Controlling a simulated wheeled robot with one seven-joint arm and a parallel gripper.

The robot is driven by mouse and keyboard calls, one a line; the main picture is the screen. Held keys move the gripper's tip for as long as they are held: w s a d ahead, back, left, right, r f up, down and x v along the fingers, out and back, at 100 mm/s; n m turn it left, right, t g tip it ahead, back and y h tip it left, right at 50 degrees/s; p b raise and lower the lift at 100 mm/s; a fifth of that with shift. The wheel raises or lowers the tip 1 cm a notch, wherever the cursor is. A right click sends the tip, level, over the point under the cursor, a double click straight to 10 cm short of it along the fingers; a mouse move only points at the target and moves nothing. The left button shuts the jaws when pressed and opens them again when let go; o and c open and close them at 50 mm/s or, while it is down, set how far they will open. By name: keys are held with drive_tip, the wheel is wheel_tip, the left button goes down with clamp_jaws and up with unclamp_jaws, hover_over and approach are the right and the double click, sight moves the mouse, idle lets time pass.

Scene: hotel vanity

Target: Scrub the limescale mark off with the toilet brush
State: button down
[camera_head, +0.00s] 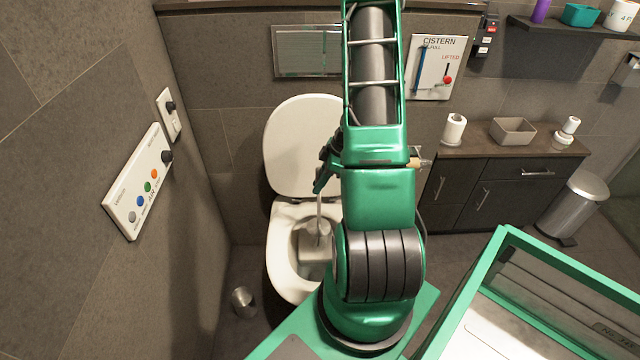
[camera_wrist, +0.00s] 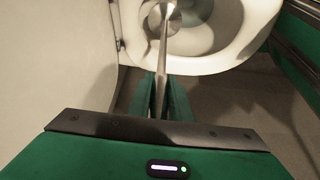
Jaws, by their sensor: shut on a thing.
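The toilet (camera_head: 283,262) stands against the back wall with its lid (camera_head: 303,140) raised. My gripper (camera_head: 322,178) is above the bowl, partly hidden behind my arm. It is shut on the handle of the toilet brush (camera_head: 319,212), which points down into the bowl. In the wrist view my gripper (camera_wrist: 160,98) holds the metal brush handle (camera_wrist: 163,50), and the bowl rim (camera_wrist: 225,62) is beyond it. The brush head is low in the bowl; I cannot tell whether it touches the surface. I cannot make out the limescale mark.
A metal brush holder (camera_head: 243,302) stands on the floor left of the toilet. A button panel (camera_head: 140,182) is on the left wall, close to the toilet. A dark cabinet (camera_head: 500,185) and a bin (camera_head: 575,205) stand to the right. A cistern panel (camera_head: 433,67) is on the back wall.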

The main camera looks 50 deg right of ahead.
drive_tip(key=shift+w+a+f, duration=0.15)
drive_tip(key=shift+w+a, duration=0.9)
drive_tip(key=shift+s+d, duration=0.75)
idle(0.7)
drive_tip(key=shift+d, duration=0.1)
drive_tip(key=shift+s+d, duration=1.2)
drive_tip(key=shift+s, duration=0.1)
drive_tip(key=shift+r, duration=0.2)
